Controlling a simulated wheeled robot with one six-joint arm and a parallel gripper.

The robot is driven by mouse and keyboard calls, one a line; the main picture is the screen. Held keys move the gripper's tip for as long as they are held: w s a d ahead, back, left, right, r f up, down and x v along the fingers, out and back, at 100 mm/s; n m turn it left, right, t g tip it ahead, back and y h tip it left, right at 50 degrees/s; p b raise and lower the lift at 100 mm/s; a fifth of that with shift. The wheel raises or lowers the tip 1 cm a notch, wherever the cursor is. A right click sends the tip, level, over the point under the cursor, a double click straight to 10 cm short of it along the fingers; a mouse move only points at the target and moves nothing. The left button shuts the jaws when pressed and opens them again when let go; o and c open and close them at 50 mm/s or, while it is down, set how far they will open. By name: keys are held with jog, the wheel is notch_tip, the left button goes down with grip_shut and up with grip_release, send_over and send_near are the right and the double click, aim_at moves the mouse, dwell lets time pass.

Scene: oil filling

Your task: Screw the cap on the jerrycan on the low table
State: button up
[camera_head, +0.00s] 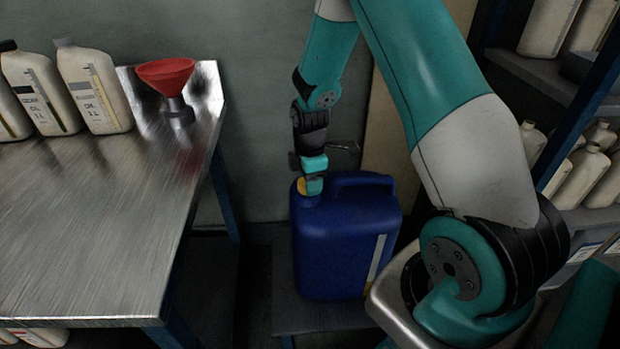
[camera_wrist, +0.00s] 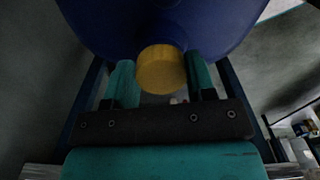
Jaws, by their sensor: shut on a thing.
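A blue jerrycan (camera_head: 345,240) stands upright on the low table (camera_head: 318,318) in the head view. A yellow cap (camera_head: 301,186) is at its spout at the top left, partly hidden by my gripper (camera_head: 312,186). In the wrist view the yellow cap (camera_wrist: 161,69) sits between the two teal fingers of my gripper (camera_wrist: 160,82), which is shut on it. The blue jerrycan (camera_wrist: 160,25) fills the top of that view, right against the cap. I cannot tell whether the cap's thread is engaged.
A metal worktable (camera_head: 90,230) at left holds a red funnel (camera_head: 166,75) and several white bottles (camera_head: 95,88). A shelf rack (camera_head: 560,85) with more bottles stands at right. A wall (camera_head: 255,110) is close behind the jerrycan.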

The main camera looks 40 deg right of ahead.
jog(key=o, duration=1)
jog(key=shift+c, duration=0.2)
